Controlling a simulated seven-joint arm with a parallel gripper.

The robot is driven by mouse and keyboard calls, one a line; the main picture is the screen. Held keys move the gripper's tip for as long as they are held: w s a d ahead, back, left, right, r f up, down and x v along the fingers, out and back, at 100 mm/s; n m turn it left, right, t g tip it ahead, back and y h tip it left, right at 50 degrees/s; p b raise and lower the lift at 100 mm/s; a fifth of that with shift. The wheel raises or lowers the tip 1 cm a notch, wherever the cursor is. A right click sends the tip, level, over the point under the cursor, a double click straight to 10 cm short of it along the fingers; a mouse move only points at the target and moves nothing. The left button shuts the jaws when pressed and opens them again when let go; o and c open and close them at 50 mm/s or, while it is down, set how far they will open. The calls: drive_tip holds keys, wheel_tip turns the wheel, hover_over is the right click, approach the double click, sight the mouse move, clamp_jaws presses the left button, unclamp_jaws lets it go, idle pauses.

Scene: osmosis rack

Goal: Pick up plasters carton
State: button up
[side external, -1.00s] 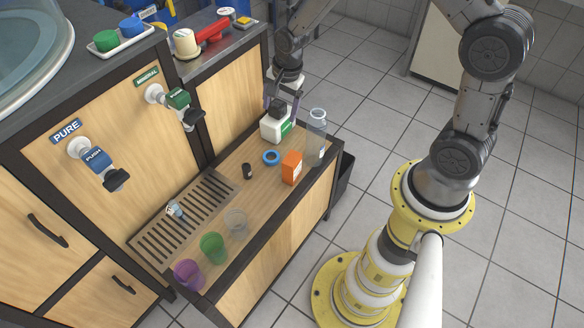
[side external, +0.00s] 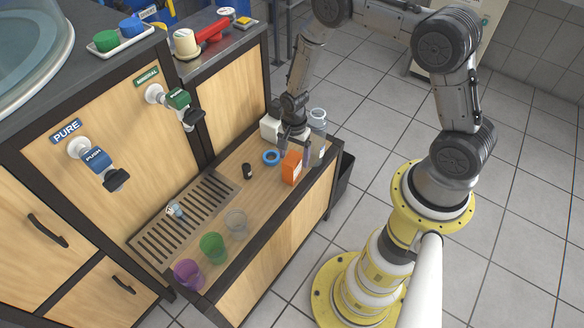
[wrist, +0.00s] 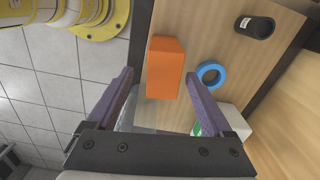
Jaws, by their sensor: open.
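An orange carton (side external: 292,168), which I take as the plasters carton, stands upright on the wooden shelf near its front edge. My gripper (side external: 291,143) is open and empty above and just behind it in the side view. In the wrist view, the orange carton (wrist: 166,68) shows between and beyond the two purple fingers of my gripper (wrist: 160,76). The fingers appear apart from the carton. Its lettering cannot be read.
A clear bottle (side external: 317,122) stands close to the carton's right. A white container (side external: 270,127) is behind my gripper. A blue ring (side external: 271,157) and a small black cylinder (side external: 247,170) lie to the left. Cups, including a green one (side external: 212,247), stand further left.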

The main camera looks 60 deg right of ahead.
drive_tip(key=f, duration=0.5)
drive_tip(key=shift+w+a, duration=0.2)
drive_tip(key=shift+a, duration=0.05)
drive_tip(key=shift+c, duration=0.2)
clamp_jaws()
